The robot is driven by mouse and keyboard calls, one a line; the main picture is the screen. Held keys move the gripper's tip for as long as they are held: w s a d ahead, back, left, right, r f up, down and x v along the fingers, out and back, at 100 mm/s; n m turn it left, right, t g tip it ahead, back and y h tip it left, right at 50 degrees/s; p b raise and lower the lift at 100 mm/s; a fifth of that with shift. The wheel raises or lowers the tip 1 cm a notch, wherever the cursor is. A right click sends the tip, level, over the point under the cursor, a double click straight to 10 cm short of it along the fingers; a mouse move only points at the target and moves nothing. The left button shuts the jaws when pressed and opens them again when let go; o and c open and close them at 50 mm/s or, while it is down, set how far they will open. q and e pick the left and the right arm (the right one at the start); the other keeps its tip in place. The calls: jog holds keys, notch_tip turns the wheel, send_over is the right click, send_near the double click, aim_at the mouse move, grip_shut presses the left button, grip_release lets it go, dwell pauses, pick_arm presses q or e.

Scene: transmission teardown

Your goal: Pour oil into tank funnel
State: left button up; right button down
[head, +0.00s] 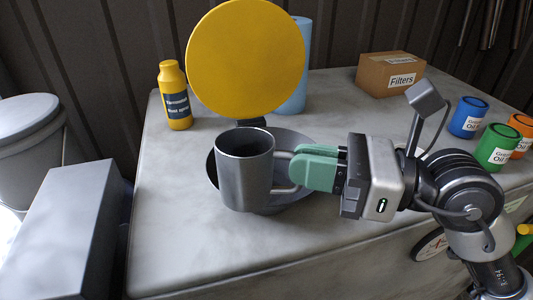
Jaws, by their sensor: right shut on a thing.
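A grey metal mug (244,172) stands upright in front of and partly over a wide dark metal funnel (295,200). My right gripper (287,170), with green fingers, is shut on the mug's handle from the right. The mug hides much of the funnel, including its centre. The inside of the mug is dark, and I cannot tell whether oil is in it. A round yellow disc (246,58) stands right behind the funnel. My left gripper is not in view.
A yellow bottle (174,96) stands at the back left of the grey worktop (180,245). A blue cylinder (296,70) stands behind the disc. A cardboard Filters box (390,74) and blue (468,117), green (498,147) and orange (521,135) cans are at right. The front left is clear.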

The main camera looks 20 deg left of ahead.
jog(key=w+m+p, duration=0.2)
jog(key=m+p, duration=0.1)
jog(key=w+f+m+p, duration=0.1)
jog(key=w+m+p, duration=0.2)
jog(key=shift+w+a, duration=0.1)
jog(key=shift+a, duration=0.05)
jog(key=m+p, duration=0.2)
jog(key=p, duration=0.1)
jog(key=shift+w+r, duration=0.35)
jog(key=shift+r, duration=0.05)
jog(key=shift+f+m, duration=0.35)
jog(key=shift+m, duration=0.05)
jog(key=shift+w+f+m+p, duration=0.1)
jog(key=shift+f+m+p, duration=0.2)
jog(key=shift+m+p, duration=0.25)
jog(key=shift+w+r+m+p, duration=0.15)
jog(key=shift+m+p, duration=0.6)
jog(key=shift+p, duration=0.35)
jog(key=shift+w+f+m+p, duration=0.15)
jog(key=shift+f+m+p, duration=0.15)
jog(key=shift+m+p, duration=0.3)
